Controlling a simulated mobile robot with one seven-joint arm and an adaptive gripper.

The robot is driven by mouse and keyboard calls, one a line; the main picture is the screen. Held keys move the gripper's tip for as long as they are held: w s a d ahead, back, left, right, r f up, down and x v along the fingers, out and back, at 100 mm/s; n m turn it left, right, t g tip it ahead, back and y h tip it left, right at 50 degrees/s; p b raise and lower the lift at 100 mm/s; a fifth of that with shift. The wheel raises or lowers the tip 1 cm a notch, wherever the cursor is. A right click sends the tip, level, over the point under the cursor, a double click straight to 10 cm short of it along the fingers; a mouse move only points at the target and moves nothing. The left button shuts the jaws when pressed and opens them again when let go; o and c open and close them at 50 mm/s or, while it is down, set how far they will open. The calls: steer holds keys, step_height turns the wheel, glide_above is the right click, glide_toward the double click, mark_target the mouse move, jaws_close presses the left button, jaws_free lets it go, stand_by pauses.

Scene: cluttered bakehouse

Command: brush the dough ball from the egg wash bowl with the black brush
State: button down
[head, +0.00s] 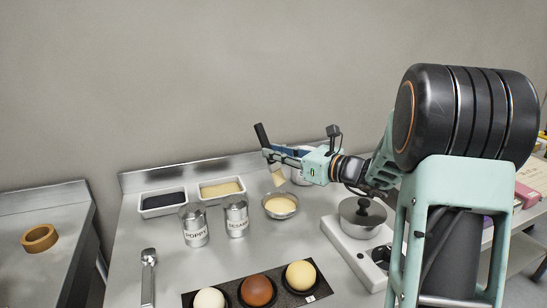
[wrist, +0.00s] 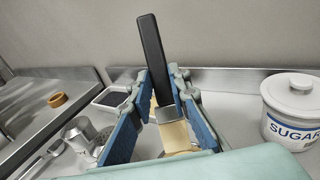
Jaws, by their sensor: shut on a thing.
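My gripper (head: 270,155) is shut on the black brush (head: 262,136), which is tilted with its handle up. In the wrist view the brush (wrist: 152,58) stands between the two blue fingers of my gripper (wrist: 166,105). Its pale bristles hang just above the egg wash bowl (head: 280,214), a small metal bowl of yellow liquid; I cannot tell whether they touch it. Three balls sit on a black tray (head: 324,291) at the front: a whitish one (head: 209,299), a brown one (head: 257,290) and a pale yellow one (head: 301,275). Which is the dough ball is unclear.
Two shaker tins, poppy (head: 194,226) and sesame (head: 236,217), stand left of the bowl. Behind are trays of dark (head: 164,213) and pale filling. A lidded pot (head: 362,217) is on a white hob at right. A sugar jar (wrist: 291,120) stands near the wall.

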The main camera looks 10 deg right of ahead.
mark_target(281, 181)
steer(key=shift+f+b, duration=3.1)
steer(key=shift+f, duration=1.2)
steer(key=shift+r, duration=0.15)
step_height(281, 181, up, 8)
steer(key=p, duration=0.6)
